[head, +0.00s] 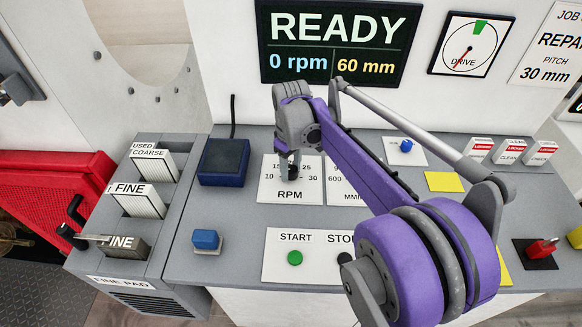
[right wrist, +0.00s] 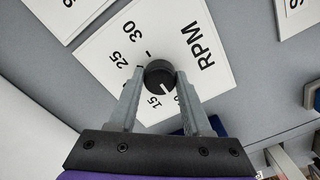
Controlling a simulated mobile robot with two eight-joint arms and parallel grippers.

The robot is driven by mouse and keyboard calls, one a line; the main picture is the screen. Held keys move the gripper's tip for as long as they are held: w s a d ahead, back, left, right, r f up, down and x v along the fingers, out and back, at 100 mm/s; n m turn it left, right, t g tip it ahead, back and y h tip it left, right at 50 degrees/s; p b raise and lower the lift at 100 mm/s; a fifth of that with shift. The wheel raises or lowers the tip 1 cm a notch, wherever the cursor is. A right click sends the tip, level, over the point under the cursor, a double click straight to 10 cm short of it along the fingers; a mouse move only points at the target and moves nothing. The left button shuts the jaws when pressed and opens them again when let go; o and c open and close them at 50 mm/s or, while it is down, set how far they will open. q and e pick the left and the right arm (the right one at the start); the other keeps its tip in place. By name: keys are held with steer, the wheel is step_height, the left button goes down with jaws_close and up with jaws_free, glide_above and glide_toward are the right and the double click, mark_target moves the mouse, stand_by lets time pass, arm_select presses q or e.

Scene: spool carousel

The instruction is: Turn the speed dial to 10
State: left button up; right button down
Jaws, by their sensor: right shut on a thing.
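The speed dial is a black round knob (right wrist: 158,73) on a white plate marked RPM (head: 268,195). In the right wrist view its white mark points down and slightly right, near the 15 and a partly hidden number beside it. My right gripper (right wrist: 160,78) is shut on the knob, one finger on each side. In the head view the right gripper (head: 290,165) comes down on the RPM plate and partly covers the dial. The display (head: 338,40) reads READY, 0 rpm and 60 mm. My left gripper is not in view.
A MM plate (head: 345,190) lies just right of the RPM plate, partly behind my arm. A green START button (head: 295,258) and a STOP button are in front. A blue box (head: 222,162) and a blue switch (head: 205,239) stand to the left.

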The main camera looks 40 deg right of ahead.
mark_target(291, 169)
stand_by(0.3)
steer(key=shift+c, duration=1.7)
jaws_free()
step_height(291, 169, up, 11)
steer(key=shift+p, duration=0.35)
steer(key=shift+f, duration=0.1)
